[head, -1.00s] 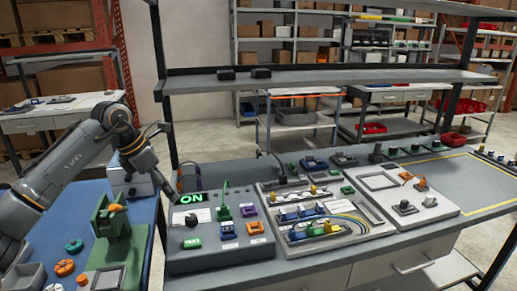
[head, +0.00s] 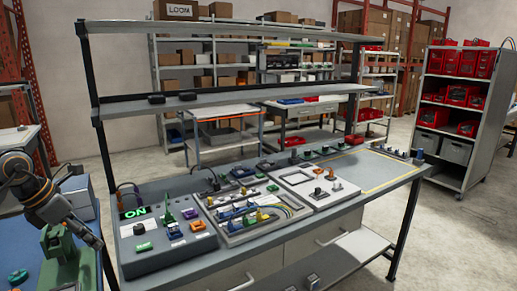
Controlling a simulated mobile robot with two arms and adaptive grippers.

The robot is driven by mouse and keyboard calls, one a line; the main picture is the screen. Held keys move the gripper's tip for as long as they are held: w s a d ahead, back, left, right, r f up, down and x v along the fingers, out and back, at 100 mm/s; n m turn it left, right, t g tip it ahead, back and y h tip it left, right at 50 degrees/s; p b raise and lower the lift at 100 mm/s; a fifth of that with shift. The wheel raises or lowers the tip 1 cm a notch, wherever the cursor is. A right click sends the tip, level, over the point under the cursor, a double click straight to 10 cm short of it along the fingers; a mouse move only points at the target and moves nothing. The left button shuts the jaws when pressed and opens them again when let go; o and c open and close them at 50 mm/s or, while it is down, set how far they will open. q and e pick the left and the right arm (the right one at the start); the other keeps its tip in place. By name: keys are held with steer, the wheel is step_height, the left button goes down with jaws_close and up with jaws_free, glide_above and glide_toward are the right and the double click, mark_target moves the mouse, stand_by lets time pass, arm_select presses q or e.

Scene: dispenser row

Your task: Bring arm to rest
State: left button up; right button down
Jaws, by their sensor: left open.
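My left arm (head: 25,185) comes in from the left edge and slopes down to the right. Its left gripper (head: 97,242) is open, small and dark in the picture, with nothing seen between its fingers. It is by the green fixture (head: 60,252) on the blue bench and left of the grey control panel (head: 150,256). I cannot tell whether it touches anything. My right gripper is not in view.
The panel has a lit green ON sign (head: 134,212) and coloured parts. Shelves stand behind; a cart of red bins (head: 462,120) stands at right.

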arm_select(q)
steer(key=w+d+f+t+h, duration=0.2)
steer(key=d+h, duration=0.7)
steer(key=d, duration=1.4)
steer(key=s+d+r+n+t+h, duration=0.2)
steer(key=d+r+n+t+h, duration=0.3)
steer(key=n+t, duration=0.4)
steer(key=s+a+f+n+y, duration=0.3)
steer(key=a+f+n+y, duration=0.2)
steer(key=f+n+y, duration=0.6)
steer(key=s+a+f+n+y, duration=0.3)
steer(key=a+f+n+y, duration=0.35)
steer(key=n, duration=0.95)
steer(key=s+d+f+n+g, duration=0.1)
steer(key=s+f+n+g, duration=0.1)
steer(key=s+f+g, duration=0.45)
steer(key=s+f+n+g, duration=0.15)
steer(key=s+f, duration=0.25)
steer(key=s, duration=0.5)
steer(key=s+d+f+n+g, duration=0.1)
steer(key=s+f+n+g, duration=0.15)
steer(key=s+f, duration=0.4)
steer(key=s+f+g, duration=0.2)
steer(key=s+f, duration=0.1)
steer(key=f, duration=2.1)
steer(key=s+a+f+m+g, duration=0.1)
steer(key=s+a+f, duration=0.2)
steer(key=s+f, duration=1.3)
steer(key=shift+s+f, duration=0.3)
steer(key=shift+s, duration=0.4)
